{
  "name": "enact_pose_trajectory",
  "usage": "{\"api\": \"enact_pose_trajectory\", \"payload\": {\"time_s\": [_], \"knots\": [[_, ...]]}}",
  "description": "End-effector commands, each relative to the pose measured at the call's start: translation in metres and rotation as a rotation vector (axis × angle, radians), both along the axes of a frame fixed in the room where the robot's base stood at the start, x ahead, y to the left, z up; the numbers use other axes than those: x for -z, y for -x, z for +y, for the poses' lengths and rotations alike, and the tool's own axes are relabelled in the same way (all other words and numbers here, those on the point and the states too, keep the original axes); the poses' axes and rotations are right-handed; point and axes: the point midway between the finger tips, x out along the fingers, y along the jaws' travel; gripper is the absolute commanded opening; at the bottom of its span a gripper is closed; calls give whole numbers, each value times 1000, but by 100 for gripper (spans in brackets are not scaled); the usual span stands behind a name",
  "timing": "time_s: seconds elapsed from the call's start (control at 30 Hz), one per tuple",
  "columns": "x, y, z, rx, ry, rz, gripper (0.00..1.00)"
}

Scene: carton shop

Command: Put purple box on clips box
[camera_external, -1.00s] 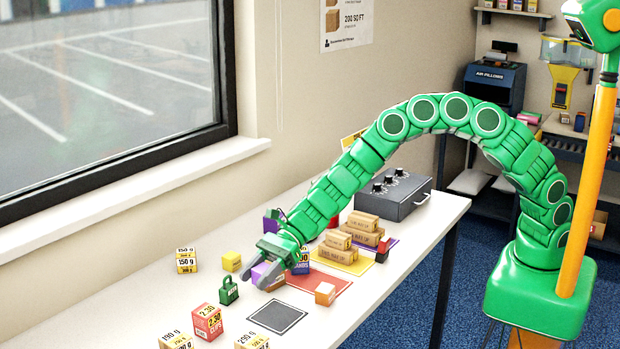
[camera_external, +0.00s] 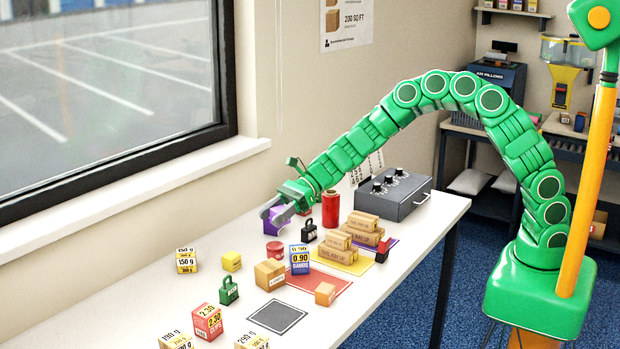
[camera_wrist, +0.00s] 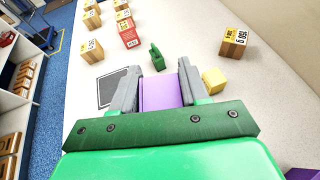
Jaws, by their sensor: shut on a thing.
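My gripper (camera_external: 271,213) is raised near the back left of the table. In the wrist view its two grey fingers are shut on the lilac-purple box (camera_wrist: 160,92). In the external view the held box is hard to tell from the darker purple object (camera_external: 274,226) just below the fingers. The clips box (camera_external: 207,322) is red with a white and yellow label and stands upright at the front left, well away from my gripper. It also shows in the wrist view (camera_wrist: 129,37), with its top clear.
A green weight (camera_external: 228,291) and yellow cube (camera_external: 231,261) stand behind the clips box. A carton (camera_external: 269,273) and blue bands box (camera_external: 300,259) stand by the red mat (camera_external: 334,283). A red cylinder (camera_external: 331,208) stands right of my gripper. The black square (camera_external: 292,312) is bare.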

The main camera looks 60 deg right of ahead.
Motion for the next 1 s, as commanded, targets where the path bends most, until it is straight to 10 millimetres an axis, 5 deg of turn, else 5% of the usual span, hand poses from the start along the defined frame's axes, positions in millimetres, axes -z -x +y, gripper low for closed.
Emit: {"api": "enact_pose_trajectory", "payload": {"time_s": [0.6,0.8,1.0], "knots": [[-36,-31,-165,127,3,-6,13],[-43,-31,-199,152,7,-5,13],[-43,-32,-211,161,9,-5,13]]}}
